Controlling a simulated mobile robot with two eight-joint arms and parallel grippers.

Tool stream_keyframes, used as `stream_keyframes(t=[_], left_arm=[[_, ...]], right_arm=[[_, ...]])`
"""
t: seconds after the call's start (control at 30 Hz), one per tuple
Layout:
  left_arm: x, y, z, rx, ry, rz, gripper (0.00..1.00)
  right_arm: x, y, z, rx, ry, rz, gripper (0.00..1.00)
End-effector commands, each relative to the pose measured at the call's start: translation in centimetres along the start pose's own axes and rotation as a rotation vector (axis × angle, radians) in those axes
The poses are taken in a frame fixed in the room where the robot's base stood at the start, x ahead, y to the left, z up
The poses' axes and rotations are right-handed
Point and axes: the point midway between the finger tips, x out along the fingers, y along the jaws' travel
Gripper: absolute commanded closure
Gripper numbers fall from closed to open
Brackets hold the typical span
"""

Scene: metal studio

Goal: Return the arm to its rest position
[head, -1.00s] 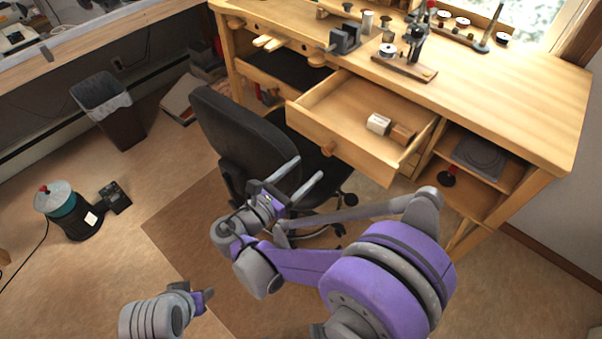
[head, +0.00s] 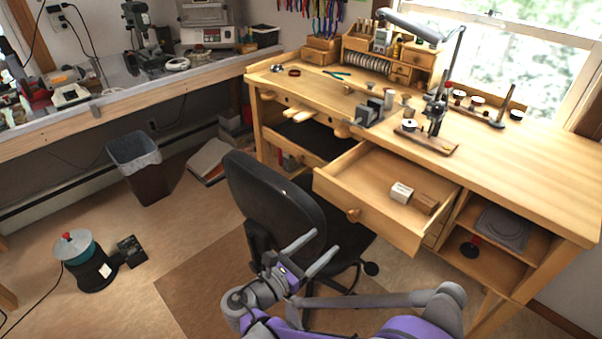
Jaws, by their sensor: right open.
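My right gripper (head: 311,252) is open and empty, with its two grey fingers apart in front of the black office chair (head: 273,203). My right arm, purple and grey, comes up from the bottom edge of the view. My left gripper is not in view. The wooden workbench (head: 537,167) stands beyond, with its drawer (head: 362,211) pulled open.
A trash bin (head: 150,178) stands at the left, and a black and teal canister (head: 88,264) is on the floor nearer. The floor between the canister and the chair is mostly clear. The open drawer sticks out right of the chair.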

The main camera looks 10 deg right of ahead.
Motion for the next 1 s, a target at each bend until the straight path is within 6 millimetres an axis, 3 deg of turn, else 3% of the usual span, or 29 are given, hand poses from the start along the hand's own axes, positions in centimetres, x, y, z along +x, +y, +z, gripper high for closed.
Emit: stream_keyframes(t=[0.17, 0.27, 0.4, 0.5, 0.73, 1.0], left_arm=[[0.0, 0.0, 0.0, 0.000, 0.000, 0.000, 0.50], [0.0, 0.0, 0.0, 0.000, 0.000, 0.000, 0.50], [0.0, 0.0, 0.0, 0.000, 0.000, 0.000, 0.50], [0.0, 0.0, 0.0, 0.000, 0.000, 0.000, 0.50], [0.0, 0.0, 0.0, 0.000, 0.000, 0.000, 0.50], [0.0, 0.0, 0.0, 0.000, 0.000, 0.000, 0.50]], right_arm=[[0.6, -0.7, -0.1, 0.029, 0.034, -0.008, 0.29], [2.2, -2.8, -0.7, 0.122, 0.135, -0.037, 0.29], [4.2, -7.9, -2.6, 0.383, 0.369, -0.144, 0.29], [4.1, -11.8, -4.2, 0.619, 0.537, -0.263, 0.29], [0.2, -18.9, -7.1, 1.215, 0.835, -0.641, 0.29], [-5.1, -21.9, -8.4, 1.779, 0.983, -1.081, 0.29]])
